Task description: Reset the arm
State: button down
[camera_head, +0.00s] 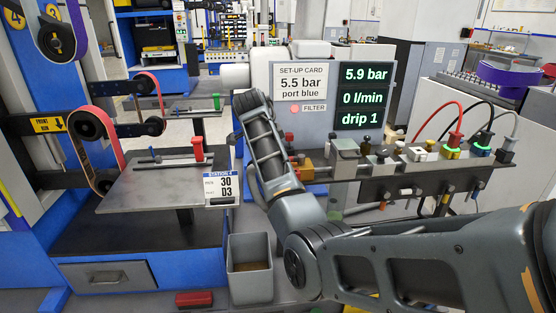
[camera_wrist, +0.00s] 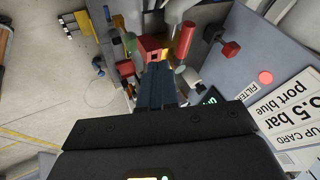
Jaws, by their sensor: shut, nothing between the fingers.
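My arm (camera_head: 274,150) rises from the lower right of the head view, bends at an elbow near the middle, and reaches up in front of the set-up card panel. My gripper's fingertips cannot be made out in the head view. In the wrist view my gripper (camera_wrist: 157,78) is shut and empty, with its dark fingers together. Beyond the fingertips is a red block (camera_wrist: 150,46) with a yellow part. A red cylinder (camera_wrist: 185,40) is just right of the tips. I cannot tell whether the fingers touch either one.
The set-up card panel (camera_head: 300,82) and its green-lettered display (camera_head: 365,95) stand behind my arm. A rail (camera_head: 420,182) with fittings and hoses runs right. A grey plate (camera_head: 150,190), an open grey bin (camera_head: 250,251) and a red block (camera_head: 194,299) are left of my elbow.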

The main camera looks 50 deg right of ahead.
jog(key=shift+v, duration=1.55)
jog(key=shift+w, duration=0.1)
jog(key=s+a+f+n+t, duration=0.2)
jog(key=s+a+f+n, duration=0.25)
jog(key=f, duration=0.35)
jog(key=s+a+f+n+t, duration=0.25)
jog(key=a+f+n, duration=0.2)
jog(key=f, duration=0.45)
jog(key=s+a+f+n+t+y, duration=0.1)
jog(key=s+a+f+n+t, duration=0.15)
jog(key=s+a, duration=0.4)
jog(key=s+a+f+n+t+y, duration=0.1)
jog(key=s+a+f+n, duration=0.25)
jog(key=s+a, duration=0.3)
jog(key=s+a+r+n+t+y, duration=0.1)
jog(key=s+a+r+n+t, duration=0.2)
jog(key=s, duration=0.4)
jog(key=s+a+r+n+y, duration=0.1)
jog(key=s+a+r+n, duration=0.15)
jog(key=s+a, duration=0.4)
jog(key=s+a+r+n+t+y, duration=0.1)
jog(key=s+a+r+n, duration=0.1)
jog(key=s+r, duration=0.4)
jog(key=s+a+r+n+t+y, duration=0.1)
jog(key=s+a+r+n, duration=0.1)
jog(key=s+r, duration=0.4)
jog(key=shift+s+a+r+t+y, duration=0.2)
jog(key=shift+a+r+t+y, duration=0.15)
jog(key=shift+r, duration=0.25)
